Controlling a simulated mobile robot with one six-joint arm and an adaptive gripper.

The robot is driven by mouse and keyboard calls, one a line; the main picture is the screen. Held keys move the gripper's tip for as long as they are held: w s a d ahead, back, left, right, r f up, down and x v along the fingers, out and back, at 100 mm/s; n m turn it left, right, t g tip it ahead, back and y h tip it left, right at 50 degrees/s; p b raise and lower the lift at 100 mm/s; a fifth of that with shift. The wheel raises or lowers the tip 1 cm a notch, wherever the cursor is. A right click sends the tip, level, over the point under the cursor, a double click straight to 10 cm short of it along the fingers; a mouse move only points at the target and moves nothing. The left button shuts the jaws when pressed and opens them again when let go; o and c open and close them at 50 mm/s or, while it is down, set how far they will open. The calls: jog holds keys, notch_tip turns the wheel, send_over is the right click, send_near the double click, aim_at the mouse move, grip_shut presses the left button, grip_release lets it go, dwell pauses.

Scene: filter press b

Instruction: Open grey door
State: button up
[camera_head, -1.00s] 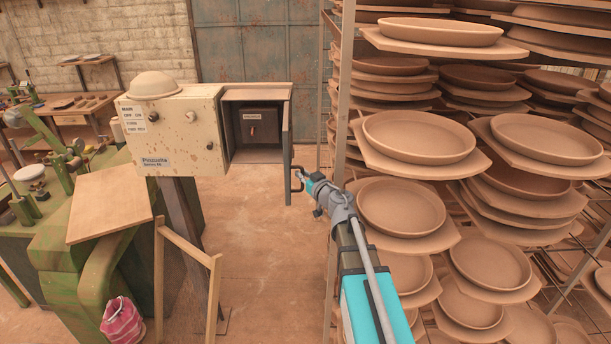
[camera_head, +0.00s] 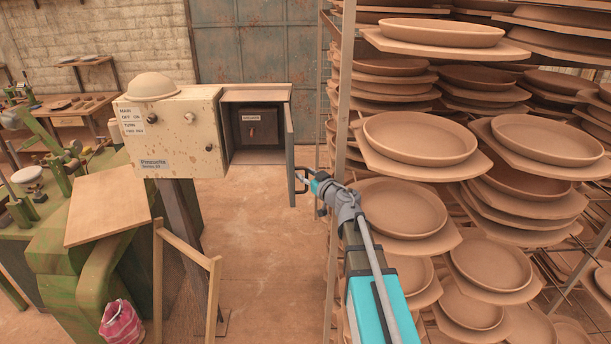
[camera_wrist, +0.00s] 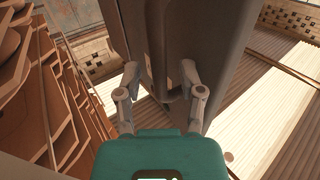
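The grey door (camera_head: 291,155) hangs at the right side of the open grey cabinet (camera_head: 256,95). It stands swung out, seen nearly edge-on, and the cabinet's inside is visible. A dark handle (camera_head: 302,180) is on the door's outer right face. My gripper (camera_head: 312,183) is at this handle, reaching in from the right. In the wrist view, my gripper's fingers (camera_wrist: 160,68) are spread apart, with the door (camera_wrist: 205,40) and its handle (camera_wrist: 158,50) in front of and between them. Whether the fingers touch the handle is unclear.
A cream control box (camera_head: 175,130) adjoins the cabinet on the left. A rack of clay plates (camera_head: 420,137) stands close to my arm on the right. A wooden frame (camera_head: 185,250) and green machine (camera_head: 60,250) are at left. Floor (camera_head: 265,250) below the door is clear.

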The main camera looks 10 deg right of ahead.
jog(key=shift+s, duration=0.2)
jog(key=v, duration=0.7)
dwell(0.4)
jog(key=shift+d, duration=0.1)
